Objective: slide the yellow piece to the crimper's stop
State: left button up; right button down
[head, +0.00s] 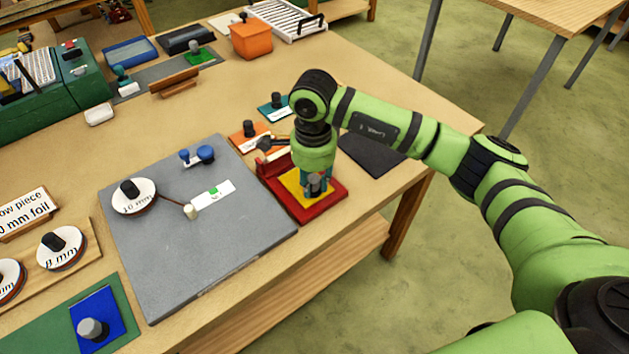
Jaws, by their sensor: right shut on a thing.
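The yellow piece (291,187) lies flat on the red base of what looks like the crimper (332,199), near the right edge of the grey board. A red raised wall (268,168) runs along the base's back left side. My right gripper (315,183) points down over the yellow piece, shut on its grey knob. The gripper and wrist hide part of the yellow piece and the back of the red base, so I cannot tell whether the piece touches a stop. My left gripper is not in view.
The grey board (225,255) holds a labelled reel (133,197), a white strip and a blue tool. Orange (243,137) and teal (272,109) pieces with knobs sit behind the crimper. A dark mat (372,155) lies to its right. The blue piece (103,312) is at front left.

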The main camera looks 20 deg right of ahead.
jog(key=shift+w+a+b, duration=0.25)
jog(key=shift+w+b, duration=0.2)
jog(key=shift+w, duration=0.15)
jog(key=c, duration=0.9)
grip_release()
